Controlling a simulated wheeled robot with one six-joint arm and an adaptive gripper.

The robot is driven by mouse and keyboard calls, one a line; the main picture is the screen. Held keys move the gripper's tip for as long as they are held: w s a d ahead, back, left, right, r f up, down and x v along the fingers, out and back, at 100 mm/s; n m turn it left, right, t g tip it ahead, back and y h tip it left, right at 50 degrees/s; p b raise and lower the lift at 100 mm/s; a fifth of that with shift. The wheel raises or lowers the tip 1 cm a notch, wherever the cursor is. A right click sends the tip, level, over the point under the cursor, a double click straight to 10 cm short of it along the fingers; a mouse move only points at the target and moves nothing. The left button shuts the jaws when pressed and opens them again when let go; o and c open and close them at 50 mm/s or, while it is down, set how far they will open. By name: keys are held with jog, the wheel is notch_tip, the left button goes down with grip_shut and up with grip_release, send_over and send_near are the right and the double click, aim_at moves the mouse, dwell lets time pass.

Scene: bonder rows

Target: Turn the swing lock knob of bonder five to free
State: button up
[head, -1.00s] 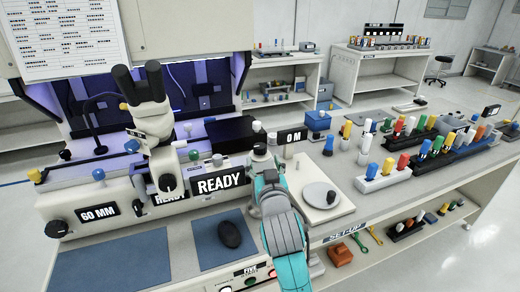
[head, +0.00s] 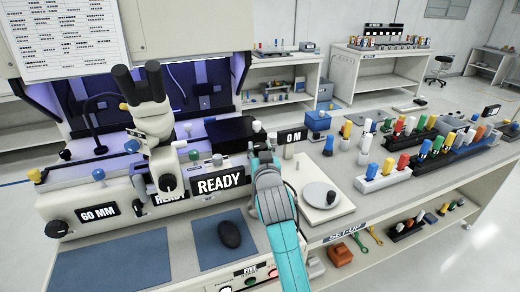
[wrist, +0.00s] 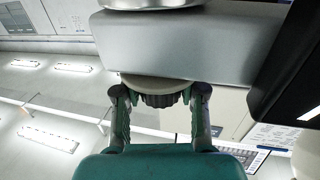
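The bonder bears a READY sign (head: 221,184) and a 60 MM label (head: 98,213). My gripper (head: 262,143) is at the right end of the bonder, just below a pale round knob top (head: 257,127). In the wrist view, a dark ridged knob (wrist: 161,99) with a cream collar sits against a grey block (wrist: 180,45). My gripper's two fingers (wrist: 159,97) stand on either side of this knob, apart, with a narrow gap seeming to show beside it. I cannot tell whether they touch it. My arm hides its front in the head view.
A 0 M sign (head: 292,136) and a round grey plate (head: 321,196) are close to the right of my gripper.

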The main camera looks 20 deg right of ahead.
jog(key=c, duration=0.5)
jog(key=shift+o, duration=0.2)
jog(key=shift+n+y, duration=0.4)
jog(key=shift+y, duration=0.3)
jog(key=shift+d+n+y, duration=0.1)
jog(key=shift+n+y, duration=1.6)
jog(key=shift+y, duration=0.9)
jog(key=n+g+y, duration=0.1)
jog(key=n+y, duration=0.1)
jog(key=y, duration=0.1)
jog(key=n+g+y, duration=0.1)
jog(key=n+y, duration=0.1)
jog(key=y, duration=0.1)
jog(key=shift+g, duration=0.4)
jog(key=n+g+y, duration=0.5)
jog(key=g, duration=0.1)
jog(key=shift+n+y, duration=0.3)
jog(key=shift+y, duration=0.1)
jog(key=shift+a+n+g+y, duration=0.1)
jog(key=shift+n+g+y, duration=0.4)
jog(key=shift+n+g, duration=0.8)
jog(key=shift+a+n+g+y, duration=0.1)
jog(key=shift+n+g+y, duration=0.5)
jog(key=shift+g, duration=1.2)
jog(key=shift+s+f+n+g, duration=0.1)
jog(key=shift+n+g, duration=0.2)
